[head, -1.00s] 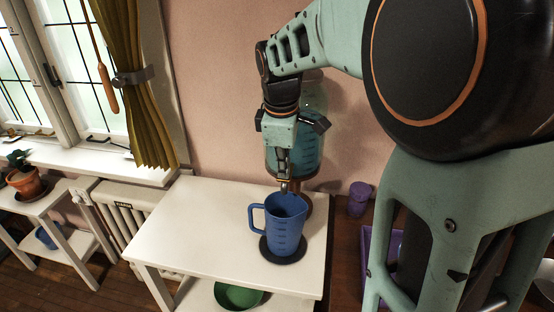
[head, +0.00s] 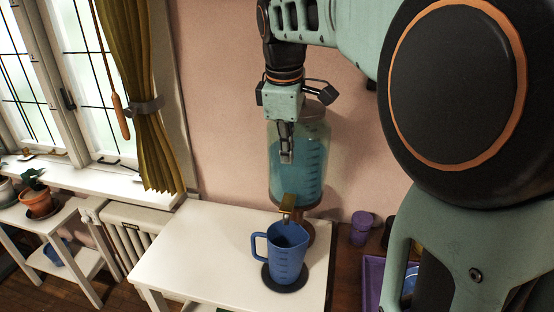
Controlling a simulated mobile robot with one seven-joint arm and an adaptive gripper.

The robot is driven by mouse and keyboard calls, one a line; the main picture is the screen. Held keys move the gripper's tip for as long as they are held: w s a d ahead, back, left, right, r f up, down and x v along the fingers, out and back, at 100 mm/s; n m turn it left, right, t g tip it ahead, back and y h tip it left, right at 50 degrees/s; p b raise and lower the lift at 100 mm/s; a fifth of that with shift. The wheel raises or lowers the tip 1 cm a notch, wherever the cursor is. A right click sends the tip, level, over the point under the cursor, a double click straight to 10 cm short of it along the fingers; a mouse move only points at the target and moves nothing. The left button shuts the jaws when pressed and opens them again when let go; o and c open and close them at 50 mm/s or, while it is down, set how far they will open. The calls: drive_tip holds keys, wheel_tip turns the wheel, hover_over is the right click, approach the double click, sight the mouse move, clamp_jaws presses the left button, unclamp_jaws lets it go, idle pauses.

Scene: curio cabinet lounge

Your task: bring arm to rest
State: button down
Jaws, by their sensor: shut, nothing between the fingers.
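My gripper (head: 287,157) is shut and empty in the head view. It points down in front of the large glass dispenser (head: 316,172), which holds blue-green liquid and stands on a wooden base. A brass-coloured tap part (head: 287,203) shows low on the dispenser, below my fingertips and apart from them. A blue measuring jug (head: 287,262) stands upright on a dark round mat (head: 284,286) on the white table, under the tap. Its inside is mostly hidden.
The white table (head: 200,250) is clear left of the jug. A purple cup (head: 362,228) and a purple tray (head: 374,280) are to the right. A window, curtain (head: 155,120), radiator (head: 130,235) and potted plant (head: 37,198) are at the left.

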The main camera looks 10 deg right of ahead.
drive_tip(key=shift+r, duration=0.3)
